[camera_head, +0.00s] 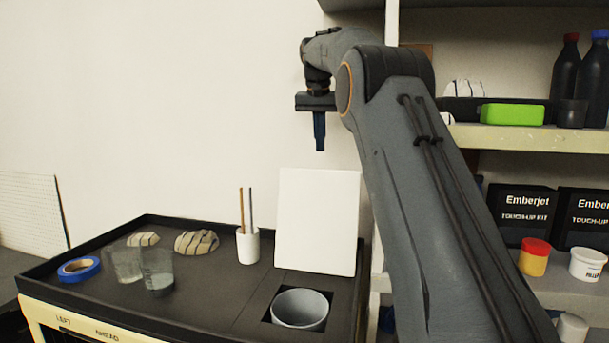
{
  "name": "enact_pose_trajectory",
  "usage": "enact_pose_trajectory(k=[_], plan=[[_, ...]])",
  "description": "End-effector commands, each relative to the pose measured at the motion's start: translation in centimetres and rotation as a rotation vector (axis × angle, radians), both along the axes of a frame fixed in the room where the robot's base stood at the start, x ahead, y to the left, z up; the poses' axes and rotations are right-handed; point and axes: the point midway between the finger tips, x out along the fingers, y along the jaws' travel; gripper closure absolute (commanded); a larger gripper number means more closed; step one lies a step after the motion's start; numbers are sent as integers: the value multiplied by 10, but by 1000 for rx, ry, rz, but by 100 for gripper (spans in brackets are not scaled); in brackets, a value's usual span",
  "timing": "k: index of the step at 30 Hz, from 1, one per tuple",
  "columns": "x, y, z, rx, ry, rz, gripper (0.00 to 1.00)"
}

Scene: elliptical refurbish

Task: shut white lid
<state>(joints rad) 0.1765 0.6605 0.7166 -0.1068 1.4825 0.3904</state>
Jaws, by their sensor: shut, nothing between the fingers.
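The white lid (317,222) stands raised, nearly upright, at the back right of the black cart top. In front of it is a square opening with a grey round container (300,310) set in it. My gripper (320,147) points down, shut and empty, in the air above the lid's top edge. It is apart from the lid. My arm covers the area right of the lid.
The cart tray (212,303) has a raised rim. On it are a white cup (247,246) with two sticks, striped lumps (196,242), two clear cups (158,270) and blue tape (79,268). Shelves (520,137) with bottles and boxes stand at right.

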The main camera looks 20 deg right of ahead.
Motion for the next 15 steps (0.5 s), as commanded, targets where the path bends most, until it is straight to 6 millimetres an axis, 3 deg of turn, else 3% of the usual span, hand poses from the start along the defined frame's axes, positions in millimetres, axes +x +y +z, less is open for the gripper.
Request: enact_pose_trajectory(k=[1,4,8,15], plan=[[-3,-13,-3,0,9,-15,100],[-6,-25,-7,0,17,-26,100],[-4,-29,-19,0,20,-28,100],[7,-34,-62,0,20,-25,100]])
